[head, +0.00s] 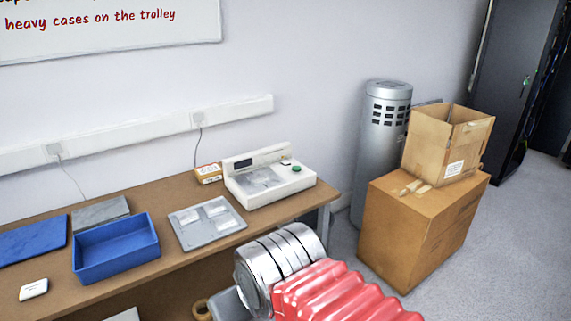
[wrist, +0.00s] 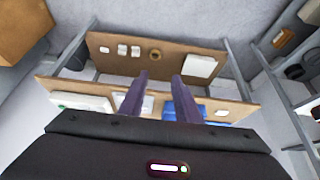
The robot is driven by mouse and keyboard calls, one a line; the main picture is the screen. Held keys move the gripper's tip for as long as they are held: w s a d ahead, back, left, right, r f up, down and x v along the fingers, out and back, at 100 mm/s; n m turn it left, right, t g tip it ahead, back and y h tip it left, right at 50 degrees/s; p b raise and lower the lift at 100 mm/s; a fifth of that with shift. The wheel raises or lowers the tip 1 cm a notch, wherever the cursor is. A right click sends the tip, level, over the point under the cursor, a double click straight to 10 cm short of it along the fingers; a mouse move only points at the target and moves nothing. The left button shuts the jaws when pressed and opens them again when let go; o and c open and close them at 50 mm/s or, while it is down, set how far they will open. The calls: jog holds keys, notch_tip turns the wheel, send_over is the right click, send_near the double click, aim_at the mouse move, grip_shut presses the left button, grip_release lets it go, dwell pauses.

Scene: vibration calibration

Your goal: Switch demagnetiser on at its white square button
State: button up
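The demagnetiser looks to be the white bench unit (head: 268,180) with a dark display, a grey panel and a green control, at the right end of the brown bench in the head view. Its white square button cannot be made out clearly. In the wrist view, the unit (wrist: 82,102) is partly hidden at the left, behind the dark gripper body. My gripper (wrist: 160,75) shows two dark purple fingers standing apart with nothing between them. It is above the bench, apart from the unit. In the head view only my arm shows.
On the bench (head: 165,197) are a grey tray (head: 207,240), a blue bin (head: 116,267), a blue mat (head: 33,239) and a small orange-white box (head: 208,173). Cardboard boxes (head: 415,235) and a grey cylinder (head: 372,150) stand right of it. A lower shelf (wrist: 130,66) holds several items.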

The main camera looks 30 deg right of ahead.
grip_shut()
dwell(1.5)
